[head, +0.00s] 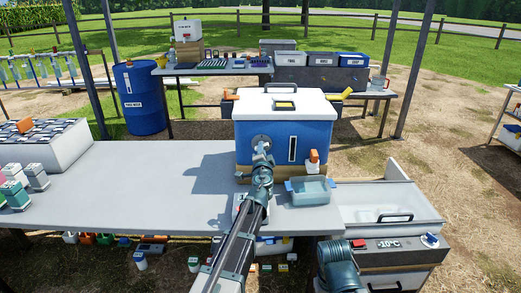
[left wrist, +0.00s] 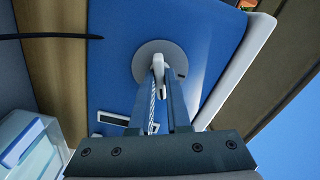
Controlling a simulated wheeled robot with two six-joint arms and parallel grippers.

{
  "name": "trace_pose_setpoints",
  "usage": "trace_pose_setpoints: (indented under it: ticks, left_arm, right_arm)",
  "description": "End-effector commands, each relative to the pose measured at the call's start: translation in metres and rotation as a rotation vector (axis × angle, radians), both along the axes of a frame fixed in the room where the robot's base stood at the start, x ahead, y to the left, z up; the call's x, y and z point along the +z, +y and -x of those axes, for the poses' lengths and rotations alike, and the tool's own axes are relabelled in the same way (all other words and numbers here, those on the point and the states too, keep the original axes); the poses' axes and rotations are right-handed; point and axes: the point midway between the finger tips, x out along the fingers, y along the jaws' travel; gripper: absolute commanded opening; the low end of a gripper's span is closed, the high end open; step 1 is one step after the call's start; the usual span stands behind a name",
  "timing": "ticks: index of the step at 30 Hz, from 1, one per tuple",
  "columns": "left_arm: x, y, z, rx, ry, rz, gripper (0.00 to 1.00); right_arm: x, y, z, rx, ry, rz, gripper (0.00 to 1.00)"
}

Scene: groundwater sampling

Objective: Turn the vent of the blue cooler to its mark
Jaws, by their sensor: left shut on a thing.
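The blue cooler (head: 270,143) with a white lid stands on the grey bench. Its vent, a round grey disc (head: 262,139) with a white knob, is on the front face. In the left wrist view the vent disc (left wrist: 142,62) and its upright white knob (left wrist: 159,62) show close up. A small dark mark (left wrist: 181,77) is at the disc's right edge. My left gripper (head: 262,156) is at the vent, its fingers (left wrist: 160,80) shut on the knob and partly hiding the disc. My right gripper is not in view.
A white panel strip (head: 293,148) is right of the vent. An orange-topped bottle (head: 313,162) and a clear blue-handled tub (head: 311,190) stand by the cooler's right front.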

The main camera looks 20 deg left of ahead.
Motion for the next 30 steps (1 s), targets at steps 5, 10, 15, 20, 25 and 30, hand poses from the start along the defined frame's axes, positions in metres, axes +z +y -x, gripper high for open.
trace_pose_setpoints:
  ticks: [5, 10, 15, 20, 25, 30]
  left_arm:
    - [-0.0003, -0.0002, 0.0004, 0.000, -0.070, 0.243, 0.00]
    - [-0.0003, -0.0002, 0.0004, 0.000, -0.137, 0.476, 0.00]
    - [-0.0004, -0.0003, 0.0005, 0.000, -0.203, 0.706, 0.00]
    - [-0.0003, -0.0004, 0.0005, -0.001, -0.265, 0.924, 0.00]
    - [-0.0003, -0.0004, 0.0006, -0.001, -0.314, 1.094, 0.00]
    - [-0.0003, -0.0004, 0.0006, -0.001, -0.328, 1.143, 0.00]
  right_arm:
    - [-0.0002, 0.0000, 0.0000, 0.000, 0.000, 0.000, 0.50]
    - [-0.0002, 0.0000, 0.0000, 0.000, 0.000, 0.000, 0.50]
    - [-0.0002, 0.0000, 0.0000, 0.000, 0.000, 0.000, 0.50]
    - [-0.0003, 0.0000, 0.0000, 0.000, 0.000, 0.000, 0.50]
    - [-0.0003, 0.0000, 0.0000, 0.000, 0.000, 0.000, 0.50]
    - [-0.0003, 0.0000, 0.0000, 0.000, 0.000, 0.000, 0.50]
